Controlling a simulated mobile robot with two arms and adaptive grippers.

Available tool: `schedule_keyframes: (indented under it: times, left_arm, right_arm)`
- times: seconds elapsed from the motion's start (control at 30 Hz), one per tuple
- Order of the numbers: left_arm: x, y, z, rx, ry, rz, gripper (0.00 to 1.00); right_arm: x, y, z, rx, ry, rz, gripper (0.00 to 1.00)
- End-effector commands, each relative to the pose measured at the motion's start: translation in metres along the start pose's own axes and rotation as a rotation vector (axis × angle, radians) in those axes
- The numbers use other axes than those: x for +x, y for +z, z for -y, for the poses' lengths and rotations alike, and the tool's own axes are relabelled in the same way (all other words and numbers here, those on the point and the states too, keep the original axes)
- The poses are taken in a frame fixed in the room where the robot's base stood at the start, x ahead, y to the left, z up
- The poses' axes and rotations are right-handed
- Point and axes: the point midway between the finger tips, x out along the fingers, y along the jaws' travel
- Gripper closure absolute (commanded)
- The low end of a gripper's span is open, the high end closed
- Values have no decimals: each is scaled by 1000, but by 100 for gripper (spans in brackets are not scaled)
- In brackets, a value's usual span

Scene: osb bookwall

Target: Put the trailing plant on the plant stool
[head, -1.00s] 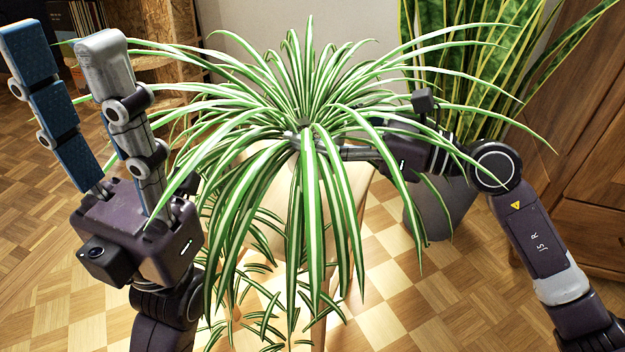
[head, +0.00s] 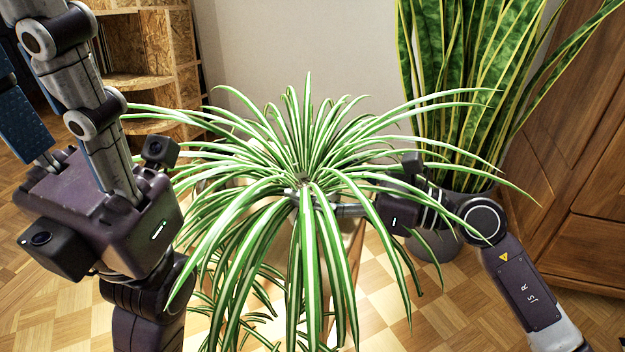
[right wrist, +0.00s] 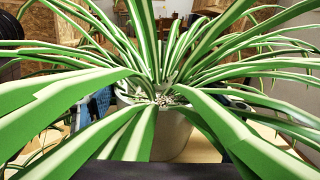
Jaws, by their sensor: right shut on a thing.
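The trailing plant (head: 305,150) has long green-and-white striped leaves and fills the middle of the head view. Its pale pot (right wrist: 170,138) shows between the leaves in the right wrist view. My right gripper (head: 322,207) reaches in from the right and is shut on the plant at its pot; leaves cover much of the fingers. My left gripper (head: 48,92) is at the upper left, fingers apart and empty, partly cut off by the frame edge. I cannot clearly make out the plant stool; a tan surface shows behind the leaves, but I cannot tell whether it is pot or stool.
A tall snake plant (head: 465,95) in a grey pot (head: 435,246) stands behind at the right, close to my right arm. A wooden cabinet (head: 585,190) is at the right edge. An OSB shelf (head: 150,80) stands at the back left. Parquet floor (head: 60,300) is clear at the lower left.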

Motion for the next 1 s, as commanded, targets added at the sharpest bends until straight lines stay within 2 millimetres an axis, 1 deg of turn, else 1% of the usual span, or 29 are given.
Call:
schedule_keyframes:
  times: [0.03, 0.13, 0.17, 0.3, 0.57, 0.7, 0.77, 0.87, 1.0]
  left_arm:
    - [0, 0, 0, 0, 0, 0, 60]
    - [-1, -1, -1, 1, 2, -5, 60]
    - [1, -2, -1, 1, 3, -8, 60]
    - [2, -2, -1, 1, 4, -10, 60]
    - [2, -2, -1, 1, 4, -10, 60]
    - [5, -2, 0, 0, 3, -11, 60]
    - [4, -1, 0, 0, 1, -6, 60]
    - [3, 2, 1, -2, -5, 7, 60]
    - [0, 4, 3, -4, -12, 19, 60]
  right_arm:
    - [0, 2, 0, -1, -1, 4, 87]
    - [0, -2, 0, -1, -1, 3, 87]
    - [0, -4, 0, 0, 0, 0, 28]
    - [0, -3, 0, 0, 0, -1, 13]
    - [0, -3, 0, 0, 0, -1, 12]
    - [-1, 2, 0, 0, 0, -1, 12]
    - [-10, 0, 1, 2, -3, -4, 12]
    - [-28, 0, 1, 2, -4, -6, 12]
    - [-61, 0, 0, 2, -3, -6, 12]
